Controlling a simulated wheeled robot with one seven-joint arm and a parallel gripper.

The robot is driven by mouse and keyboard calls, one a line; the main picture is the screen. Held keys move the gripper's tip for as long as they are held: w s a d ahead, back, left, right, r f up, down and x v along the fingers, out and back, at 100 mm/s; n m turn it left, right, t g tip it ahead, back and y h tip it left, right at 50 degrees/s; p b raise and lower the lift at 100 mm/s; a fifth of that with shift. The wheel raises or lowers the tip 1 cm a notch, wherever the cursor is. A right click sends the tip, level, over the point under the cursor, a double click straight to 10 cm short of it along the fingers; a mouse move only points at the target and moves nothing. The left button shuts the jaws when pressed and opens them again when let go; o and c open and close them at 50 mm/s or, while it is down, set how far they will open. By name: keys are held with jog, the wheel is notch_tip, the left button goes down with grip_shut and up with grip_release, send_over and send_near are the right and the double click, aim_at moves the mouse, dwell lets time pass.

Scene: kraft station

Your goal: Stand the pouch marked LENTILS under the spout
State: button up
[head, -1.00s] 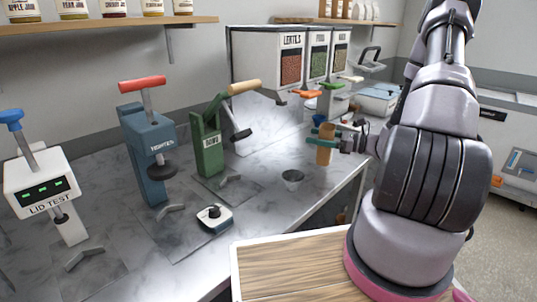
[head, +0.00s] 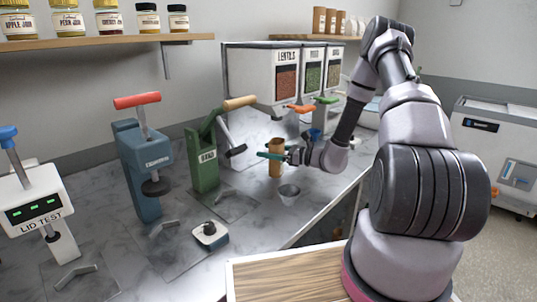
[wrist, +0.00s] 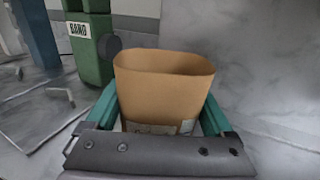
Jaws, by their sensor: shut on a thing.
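My gripper (head: 272,155) is shut on a tan, open-topped paper pouch (head: 276,168). The bin marked LENTILS (head: 286,82), with reddish contents and an orange lever (head: 301,109), hangs behind and above the pouch. Its spout is hard to make out.
The green BAND press (head: 205,160) stands left of the pouch, its hammer-like arm reaching toward it. A blue press (head: 143,175) and the LID TEST device (head: 38,207) are further left. Two more bins (head: 312,73) adjoin the LENTILS bin.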

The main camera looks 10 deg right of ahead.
jog(key=shift+f, duration=0.5)
jog(key=shift+f, duration=0.15)
jog(key=o, duration=1.1)
jog(key=shift+s+d, duration=0.1)
jog(key=shift+d, duration=0.05)
jog(key=v, duration=1.1)
jog(key=shift+s+d, duration=0.15)
jog(key=shift+d, duration=0.1)
